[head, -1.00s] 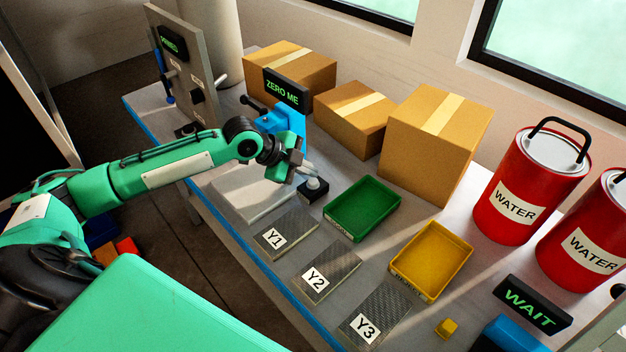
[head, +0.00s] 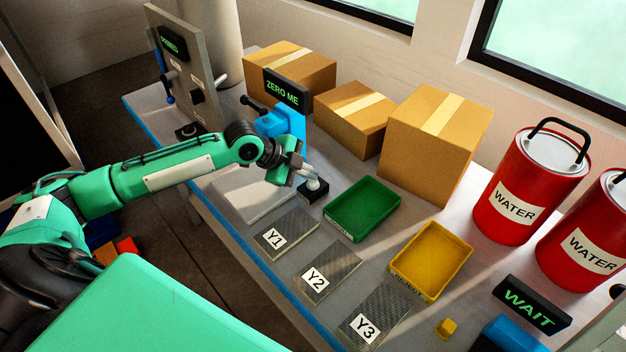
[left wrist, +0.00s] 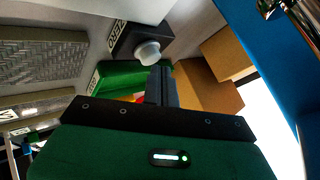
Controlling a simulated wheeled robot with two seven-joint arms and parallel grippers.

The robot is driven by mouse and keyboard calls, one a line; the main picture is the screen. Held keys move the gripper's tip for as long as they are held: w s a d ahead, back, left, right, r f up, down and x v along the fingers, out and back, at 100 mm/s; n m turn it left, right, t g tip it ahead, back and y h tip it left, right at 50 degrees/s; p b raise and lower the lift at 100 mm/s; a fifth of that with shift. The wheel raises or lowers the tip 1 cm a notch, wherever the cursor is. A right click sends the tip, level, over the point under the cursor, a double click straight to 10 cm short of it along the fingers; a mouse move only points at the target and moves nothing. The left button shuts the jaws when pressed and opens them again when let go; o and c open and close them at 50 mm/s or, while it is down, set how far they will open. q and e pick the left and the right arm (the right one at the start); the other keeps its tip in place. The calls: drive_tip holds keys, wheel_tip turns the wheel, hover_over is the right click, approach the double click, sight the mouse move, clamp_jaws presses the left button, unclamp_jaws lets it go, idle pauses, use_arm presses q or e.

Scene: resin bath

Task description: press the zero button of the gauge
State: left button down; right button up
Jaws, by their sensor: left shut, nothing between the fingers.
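The gauge is a blue stand (head: 288,124) with a black display (head: 283,90) reading "ZERO ME" in green. Its zero button is a round white cap (head: 317,187) on a small black box (head: 313,196), just in front of the stand. The white cap (left wrist: 149,52) and its box (left wrist: 128,42), marked ZERO, also show in the left wrist view. My left gripper (head: 309,172) is shut and empty, with its fingertips just above the cap. In the left wrist view the shut fingers (left wrist: 161,86) end close beside the cap; I cannot tell if they touch it.
A green tray (head: 364,205) stands right of the button, with a yellow tray (head: 431,258) beyond. Plates Y1 (head: 288,234), Y2 (head: 328,271) and Y3 (head: 377,316) lie along the front. Cardboard boxes (head: 425,155) stand behind. A grey panel (head: 184,75) stands at the left.

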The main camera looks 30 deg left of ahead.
sight(308, 182)
use_arm(q)
drive_tip(key=shift+f, duration=0.6)
idle(0.6)
drive_tip(key=shift+r, duration=0.1)
drive_tip(key=shift+r+p, duration=0.85)
drive_tip(key=shift+r, duration=0.05)
drive_tip(key=shift+r, duration=0.1)
wheel_tip(308, 182, up, 5)
drive_tip(key=p, duration=0.4)
drive_tip(key=shift+p, duration=0.4)
